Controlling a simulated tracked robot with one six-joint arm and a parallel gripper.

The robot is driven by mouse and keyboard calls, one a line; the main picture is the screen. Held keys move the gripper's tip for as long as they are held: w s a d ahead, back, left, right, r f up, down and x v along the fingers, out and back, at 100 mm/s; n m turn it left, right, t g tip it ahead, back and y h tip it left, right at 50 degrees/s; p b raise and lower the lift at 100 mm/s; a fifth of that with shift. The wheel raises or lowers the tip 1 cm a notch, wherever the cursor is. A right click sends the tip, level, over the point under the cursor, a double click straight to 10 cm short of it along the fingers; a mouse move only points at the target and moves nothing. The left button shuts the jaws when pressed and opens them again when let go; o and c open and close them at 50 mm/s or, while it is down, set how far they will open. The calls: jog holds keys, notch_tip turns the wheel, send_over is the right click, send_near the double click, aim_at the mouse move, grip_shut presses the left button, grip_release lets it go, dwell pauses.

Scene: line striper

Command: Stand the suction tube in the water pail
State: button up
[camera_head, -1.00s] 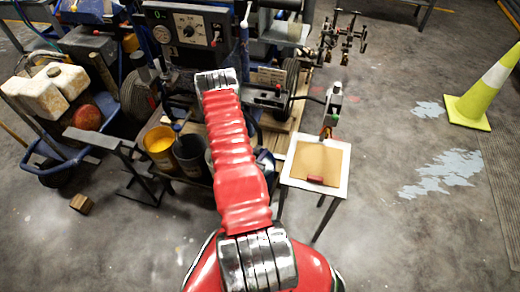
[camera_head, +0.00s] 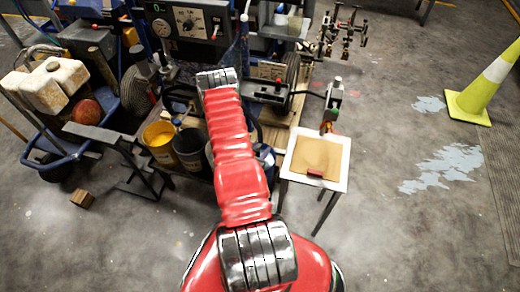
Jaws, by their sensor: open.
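Several pails stand in a row left of my red arm. The nearest to the left holds yellow paint (camera_head: 160,138). Beside it is a dark pail (camera_head: 190,150), and another is mostly hidden behind my arm. I cannot tell which is the water pail. A slim blue upright tube (camera_head: 244,32) shows beyond my arm's far joint, against the machine; I cannot tell whether it is the suction tube. My arm rises from the bottom middle to a silver joint, and what lies past that joint is hidden. My gripper does not show.
The line striper's control panel (camera_head: 188,22) stands at the back. A white-rimmed stand (camera_head: 340,182) with a tan card is right of my arm. A cart with a white jug (camera_head: 62,82) is at left. A yellow cone (camera_head: 476,98) stands far right. Floor in front is mostly clear.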

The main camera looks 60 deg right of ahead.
jog(key=shift+a, duration=0.1)
jog(key=v, duration=1.3)
jog(key=shift+a+r, duration=0.15)
jog(key=shift+a, duration=0.1)
dwell(0.9)
